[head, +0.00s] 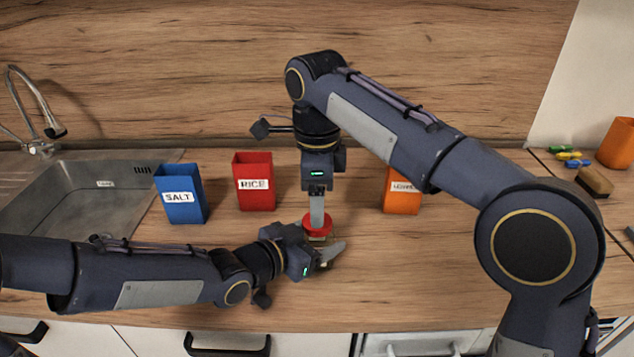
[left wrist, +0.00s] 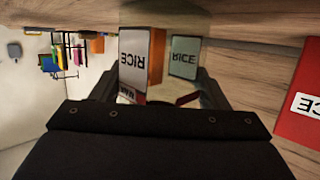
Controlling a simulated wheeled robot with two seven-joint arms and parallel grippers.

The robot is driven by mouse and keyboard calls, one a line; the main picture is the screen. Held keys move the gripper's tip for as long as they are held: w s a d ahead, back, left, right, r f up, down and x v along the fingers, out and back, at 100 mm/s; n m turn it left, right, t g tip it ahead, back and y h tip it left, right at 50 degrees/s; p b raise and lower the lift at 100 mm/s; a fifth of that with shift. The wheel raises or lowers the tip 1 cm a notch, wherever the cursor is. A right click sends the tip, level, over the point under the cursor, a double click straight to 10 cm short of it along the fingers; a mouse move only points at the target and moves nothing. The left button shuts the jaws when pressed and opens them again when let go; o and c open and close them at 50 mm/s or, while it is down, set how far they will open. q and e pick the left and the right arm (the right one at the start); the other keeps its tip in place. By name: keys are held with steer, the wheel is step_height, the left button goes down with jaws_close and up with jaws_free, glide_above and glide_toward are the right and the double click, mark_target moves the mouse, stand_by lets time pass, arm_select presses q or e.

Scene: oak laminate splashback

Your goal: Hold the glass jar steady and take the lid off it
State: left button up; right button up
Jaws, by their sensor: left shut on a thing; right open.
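The glass jar (head: 319,240) stands on the worktop in the middle of the head view. Only a small part shows below its red lid (head: 327,226), which is on top. My left gripper (head: 324,252) comes in low from the left and is shut on the jar. In the left wrist view its fingers (left wrist: 155,92) show at both sides, but the jar is hard to make out there. My right gripper (head: 317,217) points straight down from above, open, its fingertips at the lid. Whether they touch the lid is unclear, and they hide part of it.
Behind stand a blue SALT canister (head: 181,196), a red RICE canister (head: 254,184) and an orange canister (head: 402,197), partly behind my right arm. A sink (head: 85,196) is at the left. A brush (head: 594,182) and orange cup (head: 617,143) are at the right. The front worktop is clear.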

mark_target(317, 242)
steer(key=shift+f, duration=2.15)
steer(key=shift+c, duration=0.2)
steer(key=c, duration=1)
steer(key=shift+o, duration=0.2)
steer(key=n, duration=1.5)
steer(key=shift+r, duration=0.1)
steer(key=n, duration=0.5)
